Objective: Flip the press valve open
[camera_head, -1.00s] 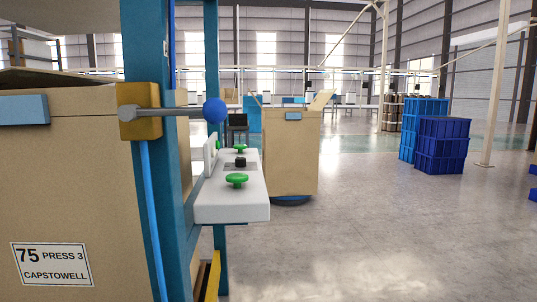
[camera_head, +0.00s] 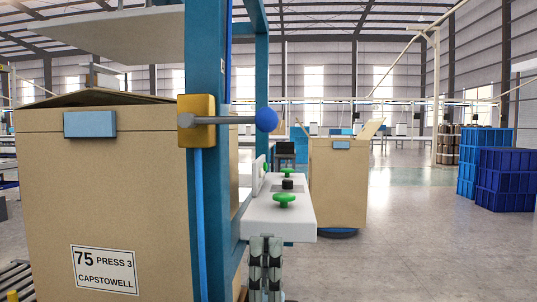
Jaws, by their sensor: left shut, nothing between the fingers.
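The press valve is a yellow block (camera_head: 189,133) on a blue upright post, left of centre in the head view. Its grey lever (camera_head: 235,120) sticks out to the right, about level, and ends in a blue ball knob (camera_head: 267,119). A blue pipe (camera_head: 201,225) runs down the post below the block. My left gripper (camera_head: 265,240) points up from the bottom edge, in front of the white panel and below the knob, apart from the lever. Its fingers are shut and empty. My right gripper is not in view.
A white panel (camera_head: 260,222) with green knobs (camera_head: 285,200) juts from the post. A large brown box (camera_head: 100,200) labelled "75 PRESS 3 CAPSTOWELL" stands at left. Another brown box (camera_head: 337,190) and blue crates (camera_head: 507,180) stand farther back. The floor at right is clear.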

